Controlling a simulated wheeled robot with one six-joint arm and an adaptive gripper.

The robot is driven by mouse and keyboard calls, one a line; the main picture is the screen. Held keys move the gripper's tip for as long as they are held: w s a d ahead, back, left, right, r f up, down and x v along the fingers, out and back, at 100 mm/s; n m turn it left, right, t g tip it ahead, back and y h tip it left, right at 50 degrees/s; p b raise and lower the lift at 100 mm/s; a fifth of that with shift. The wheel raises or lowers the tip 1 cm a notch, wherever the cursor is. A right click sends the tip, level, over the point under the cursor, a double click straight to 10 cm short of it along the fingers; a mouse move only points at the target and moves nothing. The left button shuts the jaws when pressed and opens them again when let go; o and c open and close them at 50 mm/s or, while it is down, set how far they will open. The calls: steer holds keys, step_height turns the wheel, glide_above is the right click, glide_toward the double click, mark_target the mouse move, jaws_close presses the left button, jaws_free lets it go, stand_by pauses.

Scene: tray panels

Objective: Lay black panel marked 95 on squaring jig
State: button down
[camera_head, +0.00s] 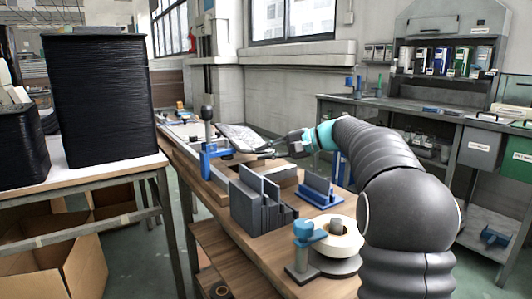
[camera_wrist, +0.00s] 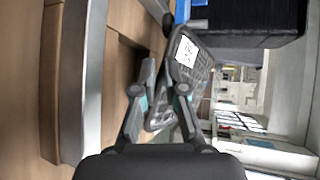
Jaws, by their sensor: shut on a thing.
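A dark ribbed panel (camera_wrist: 188,72) with a white label is held in my gripper (camera_wrist: 163,76), tilted and clear of the bench. The label's number is turned and too small to read surely. In the head view the panel (camera_head: 241,138) shows as a thin greyish slab, just left of my gripper (camera_head: 281,145), above the far part of the wooden bench. The gripper's fingers are shut on the panel's edge. A low pale frame with a blue clamp (camera_head: 213,157) lies beneath and beside the panel; I cannot tell for certain that it is the squaring jig.
A tall black stack (camera_head: 100,100) and a shorter one (camera_head: 18,146) stand on the left table. Grey upright blocks (camera_head: 262,203), a blue slotted holder (camera_head: 318,189) and a tape roll (camera_head: 336,238) occupy the near bench. An open cardboard box (camera_head: 64,262) is on the floor.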

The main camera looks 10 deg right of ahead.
steer(key=shift+f, duration=0.1)
steer(key=c, duration=1.2)
jaws_free()
steer(key=shift+o, duration=0.2)
steer(key=v, duration=1.2)
steer(key=shift+s+d, duration=0.1)
